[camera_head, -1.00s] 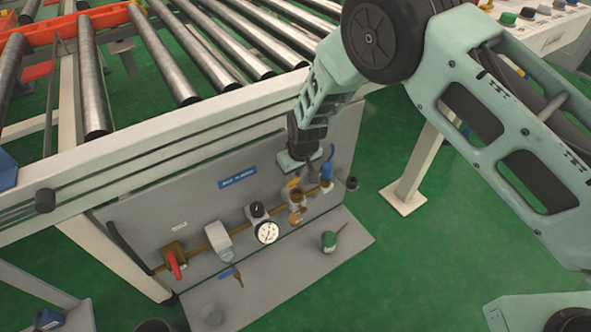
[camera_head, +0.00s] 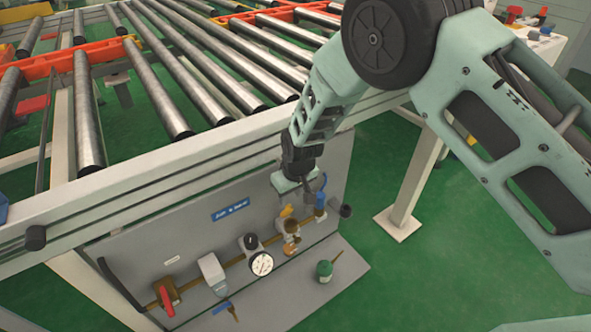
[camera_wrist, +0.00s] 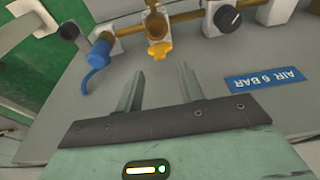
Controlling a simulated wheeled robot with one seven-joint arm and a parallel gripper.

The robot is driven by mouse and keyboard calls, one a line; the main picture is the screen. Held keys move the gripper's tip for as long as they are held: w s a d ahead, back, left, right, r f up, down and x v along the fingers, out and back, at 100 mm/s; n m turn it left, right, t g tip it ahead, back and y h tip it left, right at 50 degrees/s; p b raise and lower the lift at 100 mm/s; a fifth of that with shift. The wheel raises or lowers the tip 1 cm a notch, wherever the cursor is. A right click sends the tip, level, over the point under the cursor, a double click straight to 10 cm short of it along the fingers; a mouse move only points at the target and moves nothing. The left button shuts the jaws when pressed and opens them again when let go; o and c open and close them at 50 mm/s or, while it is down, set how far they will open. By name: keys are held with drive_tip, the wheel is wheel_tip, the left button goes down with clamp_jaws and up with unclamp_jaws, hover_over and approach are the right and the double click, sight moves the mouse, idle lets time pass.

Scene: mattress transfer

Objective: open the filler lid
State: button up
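The filler unit is a brass cup (camera_head: 291,227) on the pipe along the grey panel. A yellow flap (camera_head: 286,211), which looks like its lid, sits at the cup. In the wrist view the yellow piece (camera_wrist: 158,51) sticks out from the round brass cup (camera_wrist: 155,27), toward my fingers. My gripper (camera_wrist: 160,85) is open, its two fingers apart with nothing between them. The yellow piece lies just beyond the fingertips, roughly in line with the gap; no contact shows. In the head view my gripper (camera_head: 298,186) is above the cup, and its fingers are hard to make out.
A blue fitting (camera_head: 320,200) is right of the cup. A dial gauge (camera_head: 261,264), a grey unit (camera_head: 213,272) and a red-handled valve (camera_head: 165,296) are to its left. A green bottle (camera_head: 325,270) stands on the shelf. The roller conveyor frame (camera_head: 160,172) runs above the panel.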

drive_tip(key=p+v, duration=0.1)
drive_tip(key=v, duration=1.1)
drive_tip(key=shift+r, duration=0.15)
